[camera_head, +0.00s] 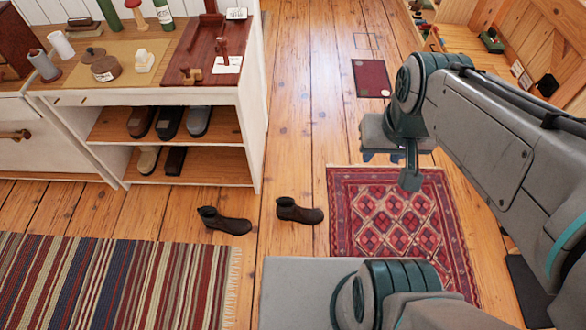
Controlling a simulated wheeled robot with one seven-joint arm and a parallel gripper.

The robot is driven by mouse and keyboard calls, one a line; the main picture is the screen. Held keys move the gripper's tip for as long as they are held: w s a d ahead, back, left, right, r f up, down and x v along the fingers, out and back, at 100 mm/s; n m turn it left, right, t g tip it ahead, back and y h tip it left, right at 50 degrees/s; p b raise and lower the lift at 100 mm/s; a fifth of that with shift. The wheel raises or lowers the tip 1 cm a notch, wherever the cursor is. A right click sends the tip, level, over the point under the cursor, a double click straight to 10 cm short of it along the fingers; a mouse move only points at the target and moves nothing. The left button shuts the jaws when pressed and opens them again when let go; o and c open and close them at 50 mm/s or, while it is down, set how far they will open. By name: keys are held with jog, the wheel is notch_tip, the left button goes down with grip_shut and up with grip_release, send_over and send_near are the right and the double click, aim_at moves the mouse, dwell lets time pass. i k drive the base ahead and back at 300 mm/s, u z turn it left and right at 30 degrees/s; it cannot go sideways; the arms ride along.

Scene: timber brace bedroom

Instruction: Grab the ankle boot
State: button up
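Two dark brown ankle boots stand on the wooden floor in the head view. One ankle boot (226,222) is in front of the shelf unit, with its toe to the right. The other ankle boot (299,212) is to its right, beside the red patterned rug, also with its toe to the right. They are apart from each other. My gripper (409,180) hangs at the end of my arm above the red rug, to the right of both boots and clear of them. Its fingers are small and seen partly edge-on, so their opening is unclear. I see nothing held.
A white shelf unit (255,120) holds several shoes (170,122), with bottles and small items on top. A striped rug (110,280) lies at the lower left, the red rug (345,195) at centre right. Bare floor surrounds the boots. A dark red mat (370,78) lies farther back.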

aim_at(287, 210)
jog(key=k, duration=0.3)
jog(key=z, duration=0.7)
jog(key=i, duration=0.85)
jog(key=u, duration=0.55)
jog(key=i, duration=0.4)
jog(key=u, duration=0.3)
